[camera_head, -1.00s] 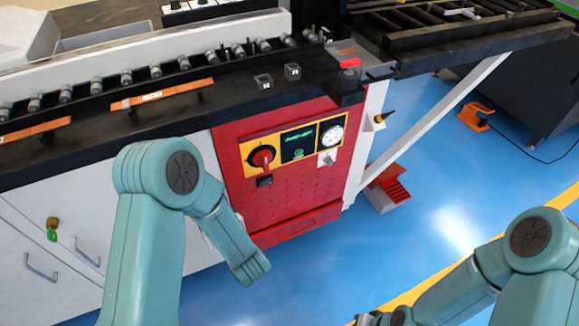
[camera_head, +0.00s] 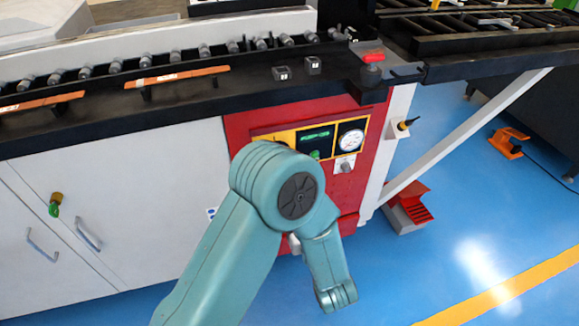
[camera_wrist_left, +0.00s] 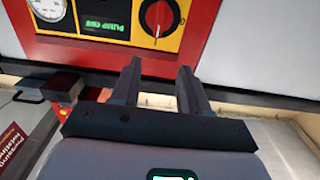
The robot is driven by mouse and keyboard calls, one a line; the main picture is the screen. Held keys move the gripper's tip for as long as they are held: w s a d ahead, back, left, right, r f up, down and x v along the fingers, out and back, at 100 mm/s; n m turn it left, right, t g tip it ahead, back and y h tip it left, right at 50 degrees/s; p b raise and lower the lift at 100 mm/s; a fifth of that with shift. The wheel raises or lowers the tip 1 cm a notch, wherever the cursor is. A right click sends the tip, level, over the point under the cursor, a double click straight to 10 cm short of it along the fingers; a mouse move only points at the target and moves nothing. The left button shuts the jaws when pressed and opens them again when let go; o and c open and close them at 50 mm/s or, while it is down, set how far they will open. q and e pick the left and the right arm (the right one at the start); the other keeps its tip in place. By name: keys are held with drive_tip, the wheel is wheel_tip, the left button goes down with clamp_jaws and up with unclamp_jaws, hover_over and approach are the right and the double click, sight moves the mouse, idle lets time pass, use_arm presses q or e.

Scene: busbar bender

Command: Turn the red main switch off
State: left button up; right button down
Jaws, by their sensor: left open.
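The red main switch (camera_wrist_left: 158,17) is a round dark dial with a red knob on a yellow plate (camera_wrist_left: 120,40). It shows at the top of the left wrist view, where the panel appears upside down. A white mark lies on the knob's lower end there. My left gripper (camera_wrist_left: 160,68) is open and empty, its two dark fingers pointing toward the switch, apart from it. In the head view my left arm covers the switch and the left gripper. My right gripper is in neither view.
Beside the switch are a green-lit display (camera_head: 315,142), a round gauge (camera_head: 351,140) and a small grey switch (camera_head: 344,163). The black bench edge (camera_head: 130,124) overhangs the red cabinet. A red-topped button (camera_head: 371,57) stands above.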

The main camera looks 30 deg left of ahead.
use_arm(q)
drive_tip(key=x, duration=1.6)
drive_tip(key=shift+w+f, duration=0.15)
clamp_jaws()
